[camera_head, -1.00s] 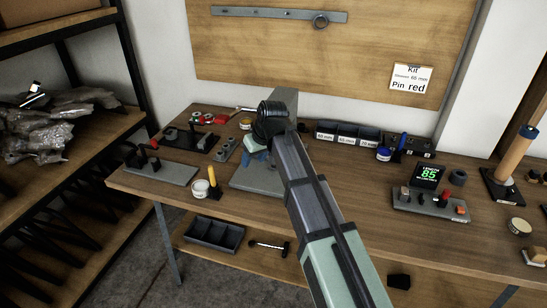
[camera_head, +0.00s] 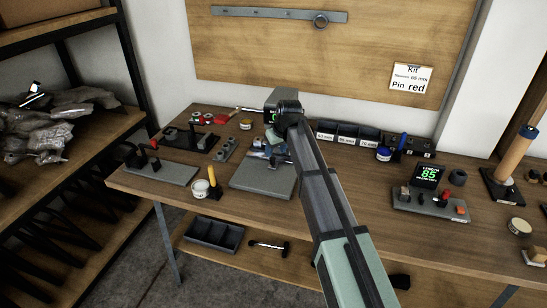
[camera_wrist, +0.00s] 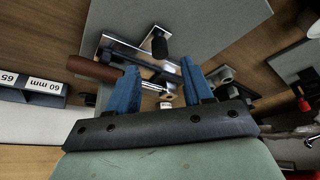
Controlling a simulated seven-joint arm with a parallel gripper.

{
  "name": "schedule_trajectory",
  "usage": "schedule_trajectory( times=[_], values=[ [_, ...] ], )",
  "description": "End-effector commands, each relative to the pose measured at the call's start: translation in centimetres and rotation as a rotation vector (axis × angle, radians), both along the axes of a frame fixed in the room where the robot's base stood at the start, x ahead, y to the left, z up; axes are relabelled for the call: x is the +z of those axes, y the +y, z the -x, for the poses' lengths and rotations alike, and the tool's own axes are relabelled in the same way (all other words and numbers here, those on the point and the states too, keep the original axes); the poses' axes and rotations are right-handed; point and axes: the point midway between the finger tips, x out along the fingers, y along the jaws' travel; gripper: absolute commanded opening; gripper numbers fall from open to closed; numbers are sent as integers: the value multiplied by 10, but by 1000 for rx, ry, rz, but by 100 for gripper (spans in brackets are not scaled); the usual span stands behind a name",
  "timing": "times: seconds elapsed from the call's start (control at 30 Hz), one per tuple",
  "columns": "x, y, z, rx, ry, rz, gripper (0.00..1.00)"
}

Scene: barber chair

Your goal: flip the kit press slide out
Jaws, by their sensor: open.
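The kit press stands on a large grey base plate (camera_head: 265,181) in the middle of the bench; the plate also shows in the wrist view (camera_wrist: 215,25). My gripper (camera_head: 268,151) is low over the press's back part, and my wrist and arm hide some of the mechanism. In the wrist view my gripper (camera_wrist: 158,68) has its two blue fingers spread apart. Metal press parts and a black-knobbed lever (camera_wrist: 159,43) show beyond and between them. A brown handle (camera_wrist: 95,68) on a metal rod lies beside the left finger. Whether a finger touches the press I cannot tell.
Labelled bins (camera_head: 348,133) stand behind and right of the press. A display reading 85 (camera_head: 428,175) is at right. The bench front is partly clear.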

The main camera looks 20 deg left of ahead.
Motion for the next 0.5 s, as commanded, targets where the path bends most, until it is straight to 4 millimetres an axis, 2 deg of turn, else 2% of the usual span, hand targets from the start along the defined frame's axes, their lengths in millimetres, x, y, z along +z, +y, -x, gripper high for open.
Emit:
schedule_trajectory(
  times=[0.2,0.5],
  values=[
    [-31,9,-9,0,1,1,51],
    [-49,14,-15,0,0,0,51]
  ],
)
